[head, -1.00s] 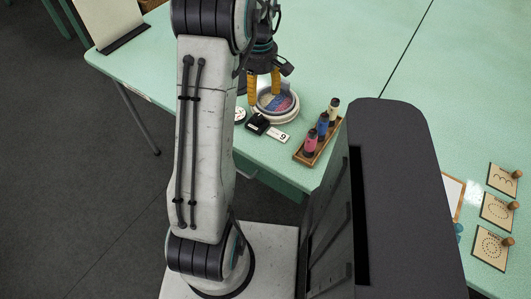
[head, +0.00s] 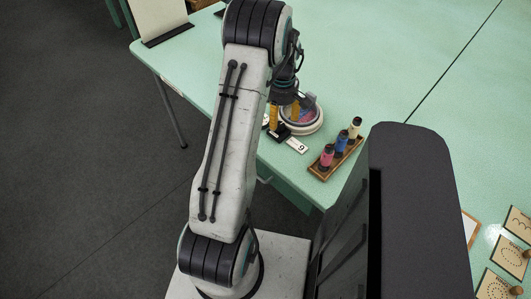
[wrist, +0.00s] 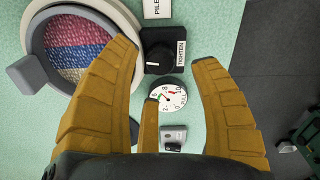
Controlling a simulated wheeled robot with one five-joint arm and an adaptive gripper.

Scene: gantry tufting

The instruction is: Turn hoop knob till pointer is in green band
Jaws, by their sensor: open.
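The black hoop knob (wrist: 158,58) on its block marked TIGHTEN lies between my fingertips in the wrist view. My gripper (wrist: 166,62) is open, with yellow fingers on either side of the knob and apart from it. The round white gauge (wrist: 169,95) marked PULL is just below the knob, with a red pointer and a small green mark; whether they line up is too small to tell. The hoop (wrist: 36,42) holds pink, blue and pale cloth at left. In the head view my gripper (head: 285,116) hangs by the hoop (head: 318,122), partly hiding the knob.
A wooden rack (head: 336,160) with three thread spools stands to the right. Pattern cards (head: 511,258) with knobs lie far right.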

